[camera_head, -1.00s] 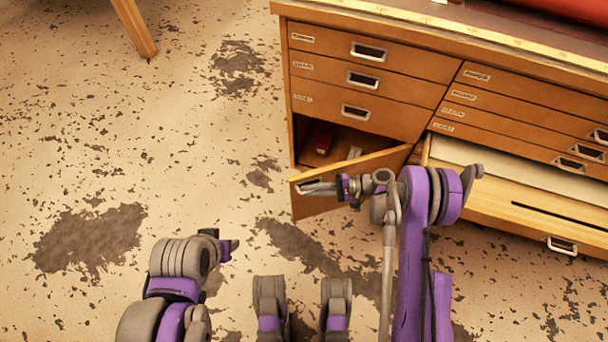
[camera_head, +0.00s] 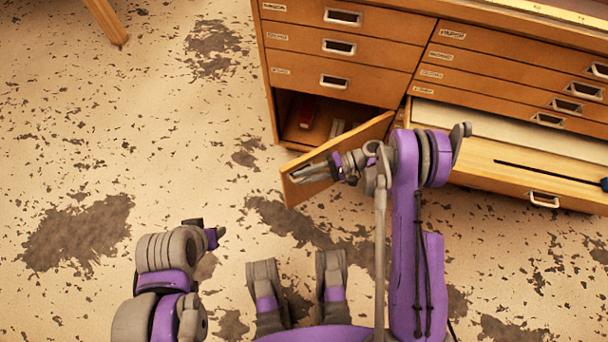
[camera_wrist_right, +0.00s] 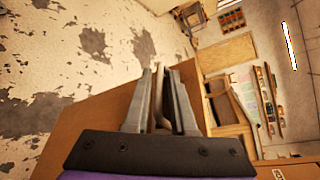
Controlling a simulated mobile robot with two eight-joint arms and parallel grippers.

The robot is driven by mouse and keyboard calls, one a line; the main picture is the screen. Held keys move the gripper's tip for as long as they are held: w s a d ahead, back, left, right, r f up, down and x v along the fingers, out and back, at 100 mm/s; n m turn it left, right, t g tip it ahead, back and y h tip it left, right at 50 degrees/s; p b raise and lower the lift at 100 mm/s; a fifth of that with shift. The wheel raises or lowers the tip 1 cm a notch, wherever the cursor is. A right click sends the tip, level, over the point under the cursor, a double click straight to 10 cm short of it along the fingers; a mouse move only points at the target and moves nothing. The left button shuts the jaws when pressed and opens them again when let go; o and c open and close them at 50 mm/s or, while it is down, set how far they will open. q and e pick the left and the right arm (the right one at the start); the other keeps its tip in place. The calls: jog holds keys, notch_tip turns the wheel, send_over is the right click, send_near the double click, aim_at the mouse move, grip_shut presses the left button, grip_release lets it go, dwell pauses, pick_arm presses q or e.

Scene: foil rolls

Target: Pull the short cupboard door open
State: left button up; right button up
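The short cupboard door (camera_head: 345,155) is a wooden panel at the lower left of the cabinet. It stands partly open, swung out from its right side.
A long drawer (camera_head: 530,175) sticks out to the right of my right arm. A wooden leg (camera_head: 106,20) stands at the upper left. The patchy floor left of the door is clear.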

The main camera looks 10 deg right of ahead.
notch_tip(320, 180, up, 10)
jog(key=shift+r+p, duration=0.1)
jog(key=shift+p, duration=1.15)
